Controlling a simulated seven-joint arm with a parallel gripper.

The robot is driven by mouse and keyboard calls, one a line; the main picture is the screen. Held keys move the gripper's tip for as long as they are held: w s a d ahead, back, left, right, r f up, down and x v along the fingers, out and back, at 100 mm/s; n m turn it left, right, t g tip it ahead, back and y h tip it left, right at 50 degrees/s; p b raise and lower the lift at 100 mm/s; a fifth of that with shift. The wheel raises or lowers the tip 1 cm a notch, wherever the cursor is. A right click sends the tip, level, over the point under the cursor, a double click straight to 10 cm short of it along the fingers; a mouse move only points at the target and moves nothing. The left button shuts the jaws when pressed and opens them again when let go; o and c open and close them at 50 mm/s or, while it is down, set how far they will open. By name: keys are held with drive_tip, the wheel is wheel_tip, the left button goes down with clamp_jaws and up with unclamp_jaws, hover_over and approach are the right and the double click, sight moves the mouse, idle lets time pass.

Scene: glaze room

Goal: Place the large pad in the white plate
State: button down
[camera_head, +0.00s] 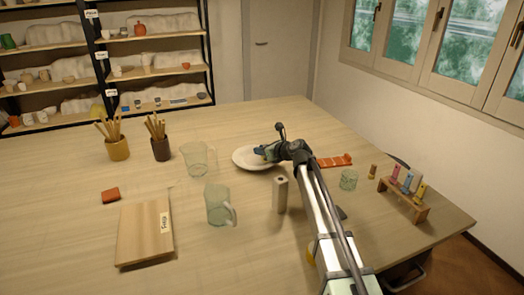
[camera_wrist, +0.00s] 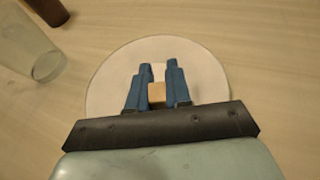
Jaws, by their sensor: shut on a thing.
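The white plate (camera_head: 241,161) lies on the table near its middle; in the wrist view its round rim (camera_wrist: 102,90) spreads behind the fingers. My gripper (camera_head: 262,153) is over the right part of the plate in the head view. In the wrist view its blue fingers (camera_wrist: 159,66) are shut on a small tan block, seemingly the pad (camera_wrist: 157,93). Only part of the pad shows between the fingers, so its full size is hidden. I cannot tell whether it touches the plate.
A clear beaker (camera_head: 197,160) stands left of the plate, and a glass pitcher (camera_head: 218,206) and grey cylinder (camera_head: 280,196) stand in front. An orange-red rack (camera_head: 336,161) and tumbler (camera_head: 348,180) are right.

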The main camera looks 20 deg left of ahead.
drive_tip(key=shift+f, duration=0.25)
drive_tip(key=c, duration=1.1)
unclamp_jaws()
drive_tip(key=shift+o, duration=0.2)
drive_tip(key=shift+r, duration=0.2)
drive_tip(key=v, duration=1.2)
drive_tip(key=shift+r, duration=0.1)
